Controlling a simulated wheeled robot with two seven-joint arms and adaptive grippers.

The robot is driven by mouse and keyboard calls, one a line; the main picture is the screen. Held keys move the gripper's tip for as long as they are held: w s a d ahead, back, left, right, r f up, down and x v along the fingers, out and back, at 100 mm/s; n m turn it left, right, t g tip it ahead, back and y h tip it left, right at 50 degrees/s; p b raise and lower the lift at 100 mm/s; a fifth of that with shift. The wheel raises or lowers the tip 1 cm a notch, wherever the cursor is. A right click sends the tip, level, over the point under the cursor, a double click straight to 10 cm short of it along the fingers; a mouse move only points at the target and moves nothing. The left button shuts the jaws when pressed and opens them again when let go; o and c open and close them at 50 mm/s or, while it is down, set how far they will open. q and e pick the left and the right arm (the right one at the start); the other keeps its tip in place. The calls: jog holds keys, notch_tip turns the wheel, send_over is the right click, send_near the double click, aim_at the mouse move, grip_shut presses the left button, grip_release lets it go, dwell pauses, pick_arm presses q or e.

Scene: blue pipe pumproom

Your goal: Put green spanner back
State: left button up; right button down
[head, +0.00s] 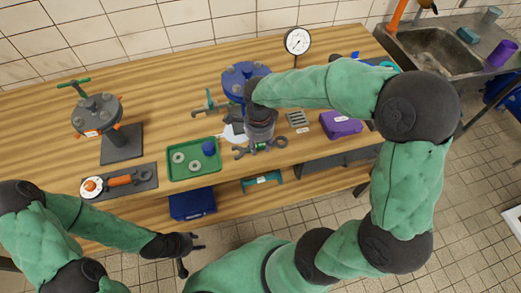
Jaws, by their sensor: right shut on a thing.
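The green spanner (262,147) is a dark tool with a green band at its middle, lying crosswise near the front edge of the workbench. My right gripper (258,143) reaches down over it from above and is shut on its middle; the forearm hides much of the fingers. I cannot tell whether the spanner touches the bench. A dark tool mat (108,191) lies at the left, with an orange-handled tool (122,180) and a grey spanner (146,175) on it. My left gripper (193,257) is open and empty in front of the bench, low in the picture.
A green tray (181,147) holds rings and a blue cup (208,147). A flanged valve stand (121,143) is at left, a blue flanged piece (240,75) behind my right gripper. A purple box (341,125), a gauge (298,42) and a sink (437,52) are right.

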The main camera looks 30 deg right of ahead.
aim_at(260, 145)
jog(key=shift+w+d+f, duration=0.15)
jog(key=shift+f, duration=0.1)
notch_tip(260, 145, down, 4)
jog(key=shift+w+d+r+b, duration=0.15)
jog(key=shift+r+b, duration=0.05)
jog(key=shift+b, duration=0.45)
jog(key=shift+r, duration=0.1)
jog(key=shift+f, duration=0.2)
jog(key=c, duration=0.9)
grip_release()
jog(key=shift+o, duration=0.2)
jog(key=shift+r, duration=0.15)
